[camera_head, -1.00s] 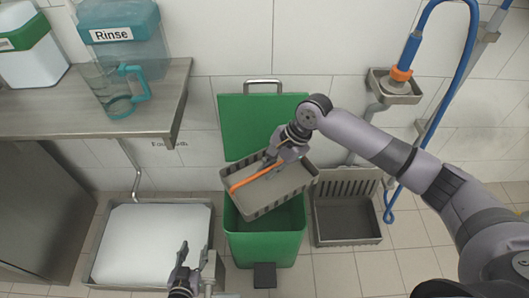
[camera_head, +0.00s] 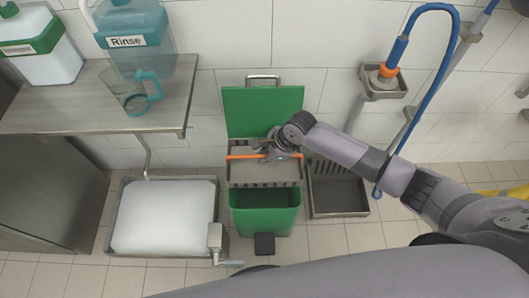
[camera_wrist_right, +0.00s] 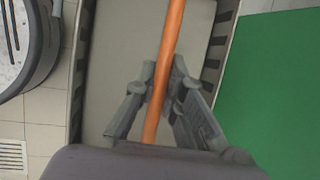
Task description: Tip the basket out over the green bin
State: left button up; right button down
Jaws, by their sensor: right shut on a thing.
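The grey basket (camera_head: 240,172) with an orange handle (camera_head: 243,157) is held over the open green bin (camera_head: 266,222), whose lid (camera_head: 255,112) stands raised behind it. My right gripper (camera_head: 282,151) is shut on the orange handle. In the right wrist view the gripper (camera_wrist_right: 157,95) closes around the handle (camera_wrist_right: 170,45), with the bare floor of the basket (camera_wrist_right: 115,60) behind. The basket looks roughly level from the head, and no contents show in it. My left gripper is not in view; part of my own arm crosses the bottom of the head view.
A grey slotted tray (camera_head: 338,193) sits right of the bin. A white-topped basin (camera_head: 164,218) with a crank stands to the left. A metal counter (camera_head: 95,110) holds a Rinse container (camera_head: 138,40) and a clear jug (camera_head: 130,95). A blue hose (camera_head: 447,70) hangs at right.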

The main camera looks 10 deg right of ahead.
dwell(0.3)
jog(key=shift+r+t+p, duration=0.2)
jog(key=shift+t+p, duration=0.2)
jog(key=shift+p, duration=0.35)
jog(key=shift+a+t, duration=0.1)
jog(key=shift+t, duration=0.2)
jog(key=shift+f+t+p, duration=0.1)
jog(key=shift+t+p, duration=0.35)
jog(key=shift+t, duration=0.05)
jog(key=shift+n, duration=0.3)
jog(key=shift+f, duration=0.1)
